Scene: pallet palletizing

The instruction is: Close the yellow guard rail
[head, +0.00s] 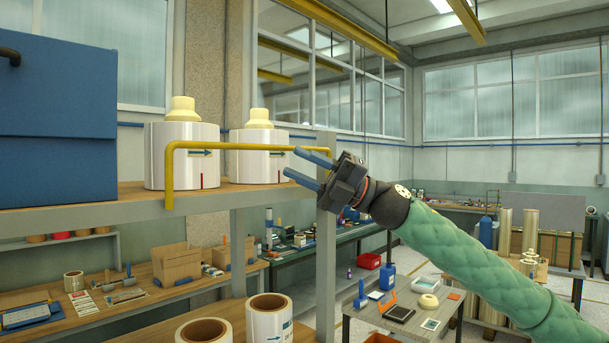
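The yellow guard rail (235,146) is a bent tube in front of two white rolls on the upper shelf. Its left end bends down to the shelf's front edge, and its right end reaches the grey post. My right gripper (292,164) is at the rail's right end, close to the post. Its two blue-grey fingers are apart, pointing left, with nothing seen between them. I cannot tell whether a finger touches the rail. My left gripper is not in view.
White rolls (181,160) and (258,160) with cream tops stand on the shelf (130,200) behind the rail. A blue box (60,120) is at left. The grey post (326,240) stands just beside my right gripper. More rolls (268,318) stand below.

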